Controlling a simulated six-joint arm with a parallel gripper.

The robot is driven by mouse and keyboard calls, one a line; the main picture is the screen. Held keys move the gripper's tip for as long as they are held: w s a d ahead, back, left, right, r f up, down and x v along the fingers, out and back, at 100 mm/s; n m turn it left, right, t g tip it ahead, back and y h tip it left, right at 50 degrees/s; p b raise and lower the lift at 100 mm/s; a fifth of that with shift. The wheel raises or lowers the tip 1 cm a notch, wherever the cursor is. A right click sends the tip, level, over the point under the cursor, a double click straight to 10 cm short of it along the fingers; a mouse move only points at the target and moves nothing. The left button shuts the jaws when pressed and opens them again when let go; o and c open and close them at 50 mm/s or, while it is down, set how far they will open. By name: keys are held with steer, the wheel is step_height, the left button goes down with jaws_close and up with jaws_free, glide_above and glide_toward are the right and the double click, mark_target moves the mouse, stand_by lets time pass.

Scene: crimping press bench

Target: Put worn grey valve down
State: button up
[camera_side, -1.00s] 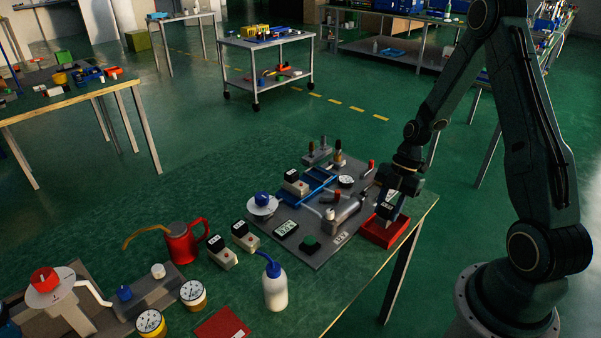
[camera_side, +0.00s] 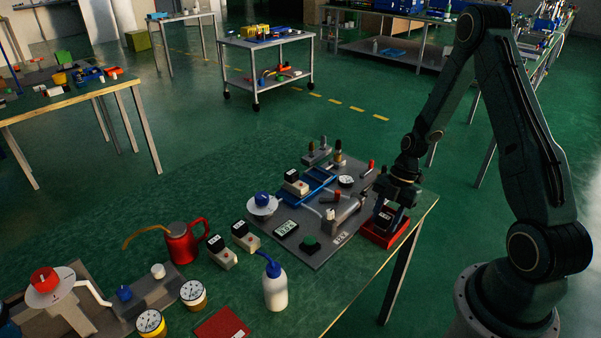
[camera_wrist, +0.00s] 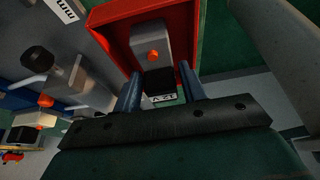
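The grey valve (camera_wrist: 152,48), with a black cap and an orange button, lies in the red tray (camera_wrist: 110,44) in the wrist view. In the side view the valve (camera_side: 384,216) shows small and dark inside the red tray (camera_side: 385,238) at the bench's right edge. My gripper (camera_wrist: 159,72) is open, with a finger on each side of the black cap and a gap visible on both sides. In the side view my gripper (camera_side: 389,210) is just above the tray, pointing down. The valve's underside is hidden.
Two more valves (camera_side: 222,253), a white bottle (camera_side: 275,287) and a red oil can (camera_side: 182,243) stand further left.

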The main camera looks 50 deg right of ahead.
steer(key=shift+r, duration=0.15)
steer(key=v, duration=1.2)
stand_by(0.4)
step_height(320, 180, up, 8)
steer(key=m+h, duration=0.2)
steer(key=m, duration=0.2)
glide_above(384, 215)
steer(key=s+a+r+m+t+h, duration=0.2)
steer(key=s+a+r+m, duration=0.15)
steer(key=a+r, duration=0.3)
steer(key=s+a+r+m+t, duration=0.3)
steer(key=s+a+r+m, duration=0.3)
steer(key=s+m, duration=0.4)
steer(key=shift+a+r+t+h, duration=0.3)
steer(key=shift+a, duration=0.2)
